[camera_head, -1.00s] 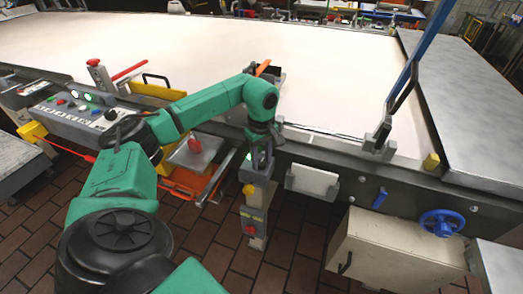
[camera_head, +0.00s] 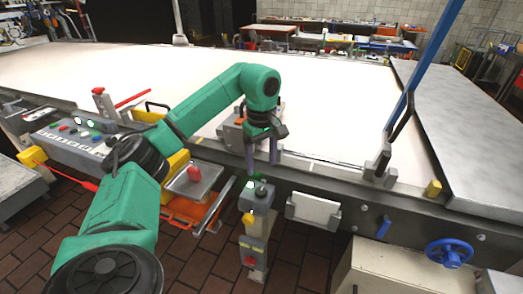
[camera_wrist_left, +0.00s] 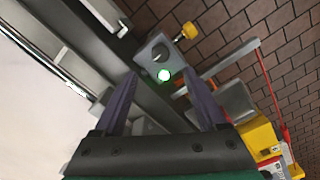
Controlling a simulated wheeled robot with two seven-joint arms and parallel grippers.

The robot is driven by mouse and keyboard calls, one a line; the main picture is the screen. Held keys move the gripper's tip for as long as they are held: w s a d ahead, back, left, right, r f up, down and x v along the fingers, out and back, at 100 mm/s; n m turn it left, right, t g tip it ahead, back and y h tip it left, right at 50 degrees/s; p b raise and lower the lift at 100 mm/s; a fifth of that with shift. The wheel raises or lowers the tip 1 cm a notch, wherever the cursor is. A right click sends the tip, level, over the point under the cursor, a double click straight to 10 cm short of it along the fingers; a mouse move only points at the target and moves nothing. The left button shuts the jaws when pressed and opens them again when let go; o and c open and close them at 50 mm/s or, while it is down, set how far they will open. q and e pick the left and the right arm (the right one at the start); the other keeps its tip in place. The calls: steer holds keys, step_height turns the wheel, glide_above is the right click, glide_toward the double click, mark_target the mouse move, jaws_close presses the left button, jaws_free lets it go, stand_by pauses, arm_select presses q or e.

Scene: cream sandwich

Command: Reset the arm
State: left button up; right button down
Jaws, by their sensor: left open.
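My left gripper (camera_head: 262,168) points down at the near edge of the machine, above a grey control box (camera_head: 257,197) on a post. Its two purple-grey fingers are apart with nothing between them. In the left wrist view, the left gripper (camera_wrist_left: 161,78) is open, and the control box (camera_wrist_left: 162,50) with a lit green button (camera_wrist_left: 164,75) shows beyond the fingertips. The gripper looks apart from the box. My green left arm (camera_head: 205,103) reaches in from the lower left with its elbow bent. My right gripper is not in view.
A wide white conveyor bed (camera_head: 320,85) lies behind the gripper. A button panel (camera_head: 75,135) is at the left. A blue bar (camera_head: 428,55) rises at the right, near a blue handwheel (camera_head: 449,252). A brick-tiled floor (camera_head: 190,265) is in front.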

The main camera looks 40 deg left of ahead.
arm_select(q)
step_height(320, 180, up, 5)
steer(key=shift+f+p, duration=0.2)
steer(key=shift+p, duration=0.5)
